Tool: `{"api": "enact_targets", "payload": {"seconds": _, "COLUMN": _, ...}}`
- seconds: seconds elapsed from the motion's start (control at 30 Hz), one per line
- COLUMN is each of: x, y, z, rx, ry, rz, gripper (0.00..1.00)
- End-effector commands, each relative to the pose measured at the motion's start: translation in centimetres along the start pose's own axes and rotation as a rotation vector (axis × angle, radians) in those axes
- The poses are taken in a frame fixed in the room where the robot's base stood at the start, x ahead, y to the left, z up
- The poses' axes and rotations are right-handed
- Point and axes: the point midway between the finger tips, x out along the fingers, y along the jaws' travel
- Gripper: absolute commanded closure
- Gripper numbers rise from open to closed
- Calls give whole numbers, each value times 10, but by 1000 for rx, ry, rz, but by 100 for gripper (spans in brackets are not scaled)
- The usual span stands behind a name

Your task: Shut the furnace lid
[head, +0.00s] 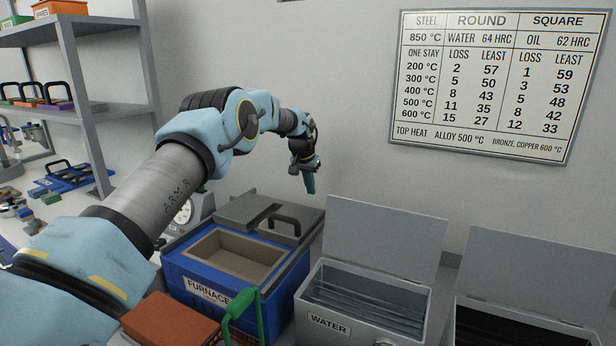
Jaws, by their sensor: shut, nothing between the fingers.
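The blue furnace (200,278), labelled FURNACE, stands on the bench below my arm. Its tan-lined chamber (236,256) is uncovered on top. The grey furnace lid (246,209) lies flat behind and to the right of the chamber opening, with a dark arched handle (283,222) on it. My gripper (310,185) hangs in the air above and behind the lid, near the wall, with its green fingertips pointing down. It is shut and empty, and apart from the handle.
The open WATER tank (368,295) stands right of the furnace, its lid raised behind. Another open tank (520,325) is farther right. An orange-brown block (168,318) and a green handle (240,310) are in front. A dial device (185,213) and shelves (100,106) are left.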

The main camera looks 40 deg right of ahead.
Motion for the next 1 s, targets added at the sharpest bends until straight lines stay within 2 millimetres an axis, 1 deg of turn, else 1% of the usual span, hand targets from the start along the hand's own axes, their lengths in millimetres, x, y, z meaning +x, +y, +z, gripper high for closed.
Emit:
{"api": "enact_targets", "payload": {"seconds": 0.1, "x": 16, "y": 0, "z": 0, "rx": 0, "ry": -1, "rz": 1, "gripper": 100}}
{"api": "enact_targets", "payload": {"seconds": 0.3, "x": 38, "y": 0, "z": 0, "rx": 0, "ry": 0, "rz": 1, "gripper": 100}}
{"api": "enact_targets", "payload": {"seconds": 0.47, "x": 33, "y": 0, "z": 7, "rx": -1, "ry": -1, "rz": 0, "gripper": 100}}
{"api": "enact_targets", "payload": {"seconds": 0.73, "x": 26, "y": -1, "z": 24, "rx": -1, "ry": -1, "rz": 0, "gripper": 100}}
{"api": "enact_targets", "payload": {"seconds": 1.0, "x": 24, "y": 0, "z": 36, "rx": 0, "ry": 1, "rz": 0, "gripper": 100}}
